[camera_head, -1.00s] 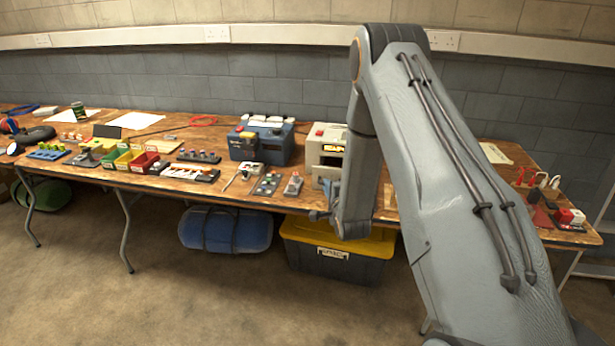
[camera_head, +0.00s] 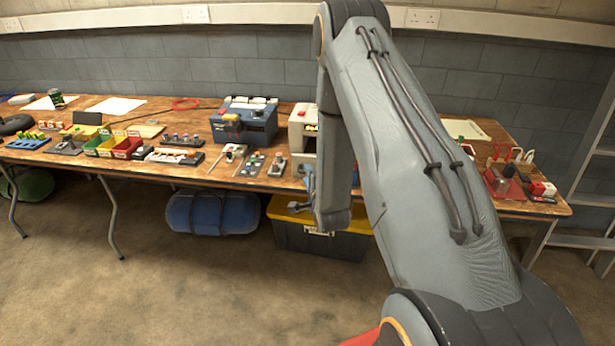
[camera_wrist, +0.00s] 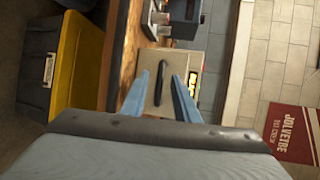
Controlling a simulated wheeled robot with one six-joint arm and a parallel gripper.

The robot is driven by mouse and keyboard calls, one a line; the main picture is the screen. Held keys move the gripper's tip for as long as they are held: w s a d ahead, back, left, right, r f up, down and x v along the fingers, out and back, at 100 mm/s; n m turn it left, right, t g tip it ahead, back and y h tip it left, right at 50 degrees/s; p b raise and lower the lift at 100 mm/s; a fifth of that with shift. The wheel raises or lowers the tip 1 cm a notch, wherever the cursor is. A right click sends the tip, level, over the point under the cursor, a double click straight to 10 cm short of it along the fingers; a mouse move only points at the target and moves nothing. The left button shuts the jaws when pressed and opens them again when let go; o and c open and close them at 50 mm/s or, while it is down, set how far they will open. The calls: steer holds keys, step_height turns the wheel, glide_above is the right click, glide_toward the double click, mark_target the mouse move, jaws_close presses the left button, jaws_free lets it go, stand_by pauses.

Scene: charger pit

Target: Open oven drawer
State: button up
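The oven (camera_head: 301,116) is a cream box on the table, partly hidden by my arm in the head view. In the wrist view, turned sideways, its cream drawer front (camera_wrist: 174,62) carries a dark curved handle (camera_wrist: 158,83). My gripper (camera_wrist: 159,82) is open, its two blue-grey fingers apart with the handle seen between them. I cannot tell whether the fingers touch the handle or how far they are from it. The drawer looks closed. In the head view my gripper (camera_head: 309,180) is small and partly hidden, near the table's front edge, below the oven.
A blue-grey machine (camera_head: 245,122) stands left of the oven. Small switch blocks (camera_head: 276,165) sit near the table's front edge. A black bin with a yellow lid (camera_head: 320,243) is under the table. A ladder (camera_head: 598,200) stands at the right. The floor in front is clear.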

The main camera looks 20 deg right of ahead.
steer(key=b+v, duration=0.1)
steer(key=v, duration=0.6)
steer(key=shift+s, duration=0.35)
steer(key=shift+a+r, duration=0.1)
